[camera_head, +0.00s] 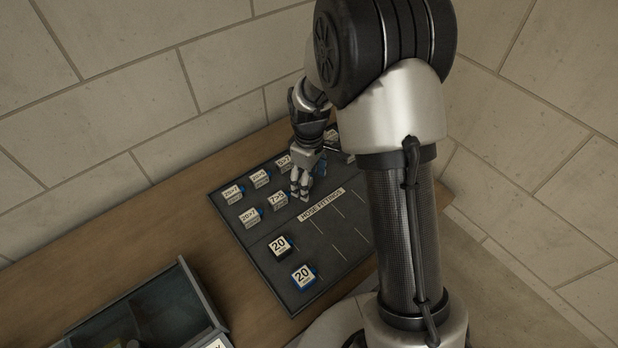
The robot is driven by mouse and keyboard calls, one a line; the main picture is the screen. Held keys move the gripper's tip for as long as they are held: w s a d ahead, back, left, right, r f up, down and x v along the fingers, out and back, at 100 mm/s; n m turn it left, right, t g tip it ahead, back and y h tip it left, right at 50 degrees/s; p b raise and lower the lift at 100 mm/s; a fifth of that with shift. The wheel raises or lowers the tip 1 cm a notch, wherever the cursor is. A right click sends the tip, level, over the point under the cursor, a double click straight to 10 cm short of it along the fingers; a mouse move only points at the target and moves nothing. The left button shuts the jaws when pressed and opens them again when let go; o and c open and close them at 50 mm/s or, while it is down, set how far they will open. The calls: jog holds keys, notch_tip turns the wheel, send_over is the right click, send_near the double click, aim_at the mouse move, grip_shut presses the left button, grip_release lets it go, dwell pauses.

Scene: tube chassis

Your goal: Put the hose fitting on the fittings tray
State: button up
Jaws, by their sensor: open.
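A dark flat tray (312,238) with a "HOSE FITTINGS" label lies on the wooden bench. White-tagged pieces stand in its far part, among them a "7>8" piece (278,201). Two pieces marked "20", a black one (280,246) and a blue one (303,275), sit in its near part. I cannot tell which piece is the task's hose fitting. My gripper (300,192) is open and points down over the tray, just right of the "7>8" piece. No held thing shows between the fingers. Whether they touch the tray is unclear. My arm hides the tray's right side.
A dark open-topped box (200,297) stands on the bench (150,238) at the lower left, with a partly cut-off yellowish thing in it. Block walls close in behind and to the right. Bare bench lies left of the tray.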

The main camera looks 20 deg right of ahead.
jog(key=s+r+m+t+p, duration=0.1)
jog(key=s+r+p, duration=0.1)
jog(key=r, duration=0.8)
jog(key=s+r+m+p, duration=0.1)
jog(key=s+r+p, duration=0.1)
jog(key=r, duration=0.7)
jog(key=s+r+m+t, duration=0.1)
jog(key=s+r+m, duration=0.2)
jog(key=s, duration=0.7)
jog(key=s+r+m+t, duration=0.2)
jog(key=s+r+m, duration=0.2)
jog(key=s, duration=0.7)
jog(key=shift+r+t, duration=0.3)
jog(key=shift+r, duration=0.55)
jog(key=shift+a, duration=0.1)
